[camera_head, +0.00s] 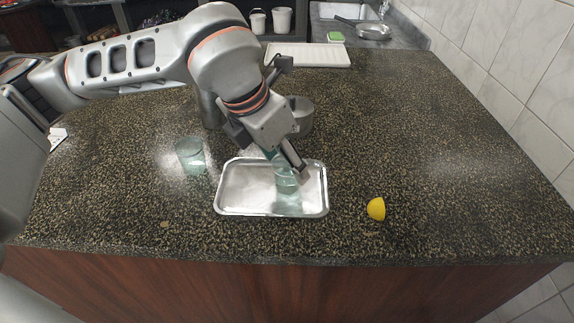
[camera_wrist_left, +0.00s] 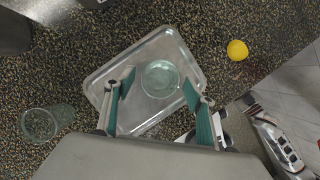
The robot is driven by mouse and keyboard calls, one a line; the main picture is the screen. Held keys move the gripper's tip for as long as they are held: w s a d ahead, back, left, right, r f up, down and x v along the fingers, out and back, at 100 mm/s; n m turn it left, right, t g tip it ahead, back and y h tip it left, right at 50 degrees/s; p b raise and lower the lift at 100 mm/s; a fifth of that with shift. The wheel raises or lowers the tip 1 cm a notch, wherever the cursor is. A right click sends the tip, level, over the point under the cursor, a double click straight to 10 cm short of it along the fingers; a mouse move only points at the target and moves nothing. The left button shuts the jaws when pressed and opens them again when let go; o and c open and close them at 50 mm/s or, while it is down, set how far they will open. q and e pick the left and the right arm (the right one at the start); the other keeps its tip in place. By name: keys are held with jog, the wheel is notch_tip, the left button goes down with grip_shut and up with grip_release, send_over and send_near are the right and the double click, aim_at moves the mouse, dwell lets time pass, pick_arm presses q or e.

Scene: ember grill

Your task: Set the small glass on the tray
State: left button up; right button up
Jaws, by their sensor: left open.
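A small clear glass (camera_head: 286,180) stands on the silver metal tray (camera_head: 232,207), right of the tray's middle. It also shows in the left wrist view (camera_wrist_left: 160,78), seen from above inside the tray's rim (camera_wrist_left: 97,84). My left gripper (camera_head: 290,168) is just above and around the glass. In the left wrist view its two green-padded fingers (camera_wrist_left: 158,100) are spread apart, with the glass between and beyond their tips. A taller clear glass (camera_head: 190,156) stands on the counter left of the tray; it also shows in the left wrist view (camera_wrist_left: 40,125). My right gripper is not seen clearly in either view.
Half a lemon (camera_head: 376,209) lies right of the tray. A grey metal pot (camera_head: 300,113) stands behind my left gripper. A white tray (camera_head: 309,54) lies at the back edge. The counter's right side is clear.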

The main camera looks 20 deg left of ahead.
pick_arm(q)
jog(key=v, duration=0.9)
jog(key=shift+r, duration=0.15)
jog(key=shift+s+a, duration=0.1)
jog(key=shift+s, duration=0.05)
